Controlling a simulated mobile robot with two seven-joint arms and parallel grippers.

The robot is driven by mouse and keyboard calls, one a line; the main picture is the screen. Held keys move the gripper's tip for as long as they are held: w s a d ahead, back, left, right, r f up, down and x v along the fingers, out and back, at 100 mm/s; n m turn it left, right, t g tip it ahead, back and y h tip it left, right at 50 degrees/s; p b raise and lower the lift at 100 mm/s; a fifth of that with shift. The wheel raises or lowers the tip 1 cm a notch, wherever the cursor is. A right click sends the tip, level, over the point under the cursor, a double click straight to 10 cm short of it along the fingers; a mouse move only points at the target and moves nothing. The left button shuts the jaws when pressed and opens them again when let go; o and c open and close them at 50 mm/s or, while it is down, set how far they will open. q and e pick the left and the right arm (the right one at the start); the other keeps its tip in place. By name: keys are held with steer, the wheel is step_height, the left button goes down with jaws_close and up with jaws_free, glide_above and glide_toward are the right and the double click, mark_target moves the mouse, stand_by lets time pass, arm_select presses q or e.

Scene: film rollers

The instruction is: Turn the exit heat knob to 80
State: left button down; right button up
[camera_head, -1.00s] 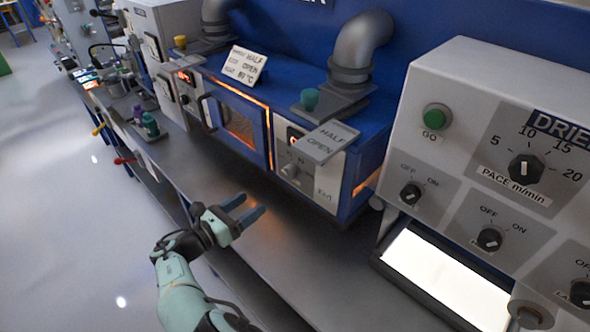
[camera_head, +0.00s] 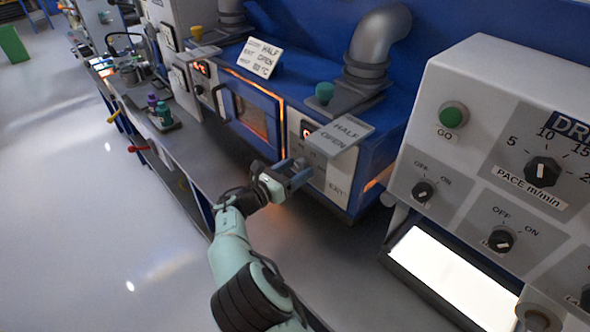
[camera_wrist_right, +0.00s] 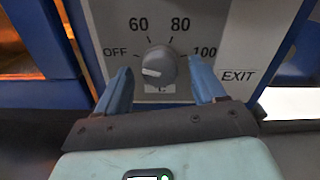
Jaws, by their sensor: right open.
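The exit heat knob (camera_wrist_right: 159,66) is a round grey knob on a pale panel, marked OFF, 60, 80 and 100, with EXIT printed to its lower right. Its white pointer line points left, near the OFF side. My right gripper (camera_head: 291,175) is open in front of this panel (camera_head: 338,176). In the right wrist view its two blue fingers stand left and right of the knob, with visible gaps to it. In the head view the gripper largely hides the knob. My left gripper is out of view.
A glowing oven window (camera_head: 252,117) is to the left. The white dryer control box (camera_head: 470,130) stands to the right. The grey bench ledge (camera_head: 345,262) in front is clear.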

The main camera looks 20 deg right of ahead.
steer(key=c, duration=1.1)
steer(key=shift+o, duration=0.2)
